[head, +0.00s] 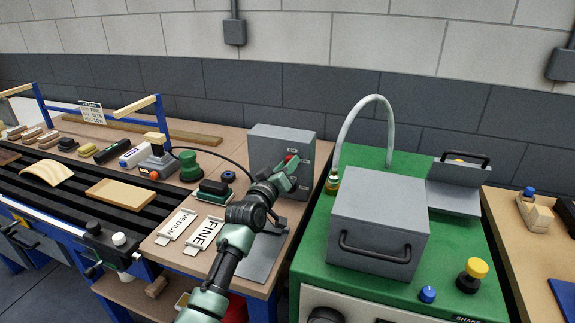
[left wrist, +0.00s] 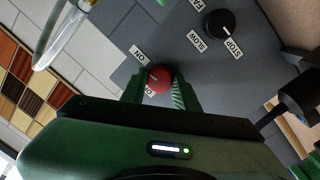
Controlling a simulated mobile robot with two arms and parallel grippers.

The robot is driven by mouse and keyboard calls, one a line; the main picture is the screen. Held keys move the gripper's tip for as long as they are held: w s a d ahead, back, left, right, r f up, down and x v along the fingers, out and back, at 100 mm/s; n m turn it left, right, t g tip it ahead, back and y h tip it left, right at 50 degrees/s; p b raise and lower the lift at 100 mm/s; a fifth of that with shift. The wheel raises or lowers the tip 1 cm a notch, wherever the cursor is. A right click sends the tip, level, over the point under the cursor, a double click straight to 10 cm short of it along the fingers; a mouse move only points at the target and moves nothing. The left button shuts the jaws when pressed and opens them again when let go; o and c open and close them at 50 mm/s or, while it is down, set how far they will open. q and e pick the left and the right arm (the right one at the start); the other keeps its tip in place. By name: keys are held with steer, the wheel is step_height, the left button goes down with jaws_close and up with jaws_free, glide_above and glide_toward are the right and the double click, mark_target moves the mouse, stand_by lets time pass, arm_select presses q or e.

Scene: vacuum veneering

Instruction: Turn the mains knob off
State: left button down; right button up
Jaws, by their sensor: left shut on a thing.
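The red mains knob (left wrist: 159,78) is on the front face of the grey control box (head: 262,142). A bit of the knob (head: 289,159) also shows in the head view beside my fingers. My left gripper (head: 291,168) is shut on the red knob, with one green finger on each side in the left wrist view (left wrist: 160,90). An ON label (left wrist: 138,53) sits by the knob. A second label (left wrist: 150,91) is partly hidden by a finger. Which way the knob points is not clear.
A black knob (left wrist: 220,24) with STOP, SLOW and FAST labels is on the same face. A green bench (head: 315,240) with a grey lidded box (head: 378,215) stands to the right. Label cards (head: 205,233) and sanding blocks lie left of my arm.

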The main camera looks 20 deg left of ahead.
arm_select(q)
steer(key=shift+d+f+n+t+y+p, duration=0.1)
steer(key=shift+n+y+p, duration=0.3)
steer(key=shift+n, duration=2.4)
steer(key=shift+a+n+t+y+p, duration=0.1)
steer(key=shift+n+p, duration=0.5)
steer(key=shift+n, duration=2.2)
steer(key=shift+d+f+n+t+y+p, duration=0.15)
steer(key=shift+n+p, duration=0.35)
steer(key=shift+n, duration=2.6)
steer(key=c, duration=1.1)
jaws_free()
steer(key=shift+r, duration=0.1)
steer(key=shift+o, duration=0.2)
